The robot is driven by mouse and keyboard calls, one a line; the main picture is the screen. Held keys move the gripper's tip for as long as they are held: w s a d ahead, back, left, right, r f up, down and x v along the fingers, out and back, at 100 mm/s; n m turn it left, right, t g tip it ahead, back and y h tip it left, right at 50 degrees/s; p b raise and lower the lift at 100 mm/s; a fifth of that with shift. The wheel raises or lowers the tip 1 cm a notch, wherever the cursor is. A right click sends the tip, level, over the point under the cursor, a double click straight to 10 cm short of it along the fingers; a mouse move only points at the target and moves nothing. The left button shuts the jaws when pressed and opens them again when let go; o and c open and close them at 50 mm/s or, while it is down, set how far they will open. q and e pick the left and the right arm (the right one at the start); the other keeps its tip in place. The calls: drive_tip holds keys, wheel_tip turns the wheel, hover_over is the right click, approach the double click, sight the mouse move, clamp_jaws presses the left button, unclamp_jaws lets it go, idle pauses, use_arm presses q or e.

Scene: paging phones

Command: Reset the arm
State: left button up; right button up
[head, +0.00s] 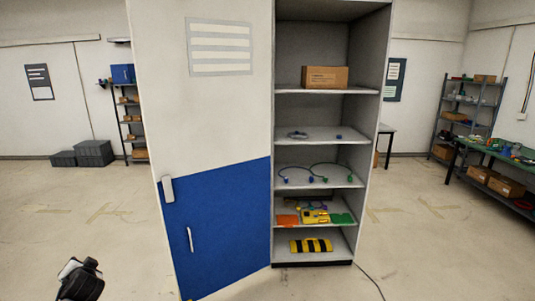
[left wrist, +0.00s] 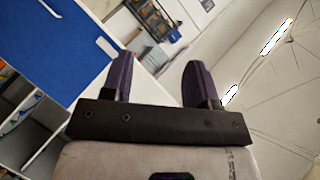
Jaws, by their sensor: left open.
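My left gripper (left wrist: 160,64) is open, with two dark purple fingers spread apart and nothing between them. In the head view a dark and white part of my left arm shows at the bottom left corner, apart from the cabinet. My right arm and gripper are in neither view. The tall cabinet (head: 371,120) stands in the middle with its white and blue door (head: 220,225) swung open to the left. The blue part of the door (left wrist: 50,40) also shows tilted in the left wrist view.
The cabinet shelves hold a cardboard box (head: 325,77), cables, yellow, orange and green items (head: 315,216), and a yellow-black striped item (head: 311,245). A green-topped table (head: 493,152) and rack stand at right. Grey crates (head: 94,153) sit at left. The front floor is clear.

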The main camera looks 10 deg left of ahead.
use_arm(q)
drive_tip(key=s+d+f+n+g+h, duration=0.2)
drive_tip(key=s+d+f+g+h, duration=0.15)
drive_tip(key=s+f+g, duration=0.3)
drive_tip(key=s+d+f+m+t+h, duration=0.1)
drive_tip(key=s+d+f+m+h, duration=0.1)
drive_tip(key=s+d+f, duration=0.5)
drive_tip(key=s+d+f+m+t+h, duration=0.1)
drive_tip(key=s+d+f+m, duration=0.15)
drive_tip(key=d+f, duration=0.85)
drive_tip(key=s+d+r+h, duration=0.2)
drive_tip(key=s+d+h, duration=0.1)
drive_tip(key=s+d, duration=0.8)
drive_tip(key=s+d+r+h, duration=0.2)
drive_tip(key=s+d, duration=0.8)
drive_tip(key=s, duration=0.3)
wheel_tip(320, 180, down, 10)
drive_tip(key=b, duration=1.1)
wheel_tip(320, 180, up, 23)
drive_tip(key=p, duration=2.3)
drive_tip(key=shift+w+a+p, duration=0.15)
drive_tip(key=shift+w+p, duration=0.15)
drive_tip(key=shift+p, duration=0.1)
drive_tip(key=shift+n, duration=0.25)
